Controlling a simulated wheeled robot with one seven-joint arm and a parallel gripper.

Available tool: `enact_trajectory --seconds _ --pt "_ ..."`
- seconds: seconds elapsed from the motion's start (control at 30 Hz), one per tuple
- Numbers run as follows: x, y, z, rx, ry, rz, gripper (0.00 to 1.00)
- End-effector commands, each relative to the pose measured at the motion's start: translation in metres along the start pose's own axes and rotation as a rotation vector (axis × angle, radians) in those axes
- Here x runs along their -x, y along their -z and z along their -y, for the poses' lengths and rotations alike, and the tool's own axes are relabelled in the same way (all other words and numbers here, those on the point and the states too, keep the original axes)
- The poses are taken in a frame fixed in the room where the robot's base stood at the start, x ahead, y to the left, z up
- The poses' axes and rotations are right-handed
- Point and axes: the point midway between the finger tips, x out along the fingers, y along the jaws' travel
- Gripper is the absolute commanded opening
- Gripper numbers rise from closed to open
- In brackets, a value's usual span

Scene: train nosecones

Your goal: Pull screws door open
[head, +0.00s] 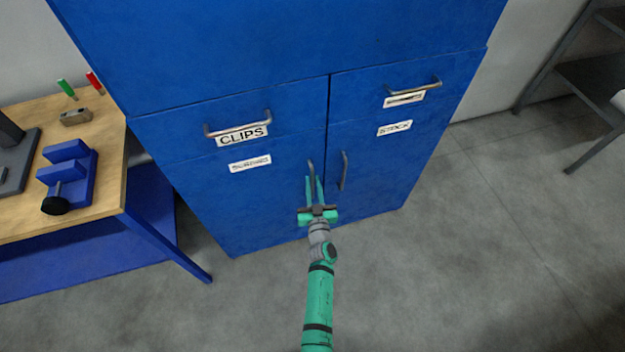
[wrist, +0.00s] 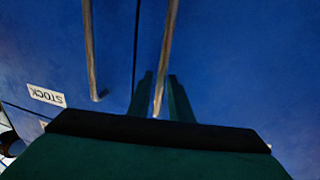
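The left lower door (head: 262,190) of the blue cabinet bears a small white label (head: 250,163), too blurred to read surely. It looks shut. Its upright metal handle (head: 311,167) is by the middle seam and also shows in the wrist view (wrist: 166,50). My gripper (head: 314,182) is at this handle, fingers pointing toward the cabinet. In the wrist view my gripper (wrist: 160,82) has its fingers parted, one on each side of the handle's end. I cannot tell whether they touch it.
The right door (head: 375,165), labelled STOCK, has its own handle (head: 343,171) close by. Drawers with handles, one labelled CLIPS (head: 241,134), sit above. A workbench (head: 112,165) stands at left and a grey rack (head: 590,80) at right. The floor (head: 440,270) in front is clear.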

Motion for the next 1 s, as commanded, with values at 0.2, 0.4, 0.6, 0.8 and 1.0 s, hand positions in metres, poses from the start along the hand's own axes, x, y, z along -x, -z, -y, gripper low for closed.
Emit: enact_trajectory --seconds 0.2,0.4,0.6,0.8,1.0 --pt "-0.017 0.0 0.003 -0.001 0.003 0.001 0.18" --pt "-0.019 -0.001 0.003 0.0 0.005 0.001 0.18" --pt "-0.019 -0.001 0.004 0.0 0.005 0.001 0.02" --pt "-0.018 -0.001 0.002 0.0 0.003 0.001 0.0" --pt "-0.009 -0.001 0.003 -0.001 0.005 0.001 0.0"
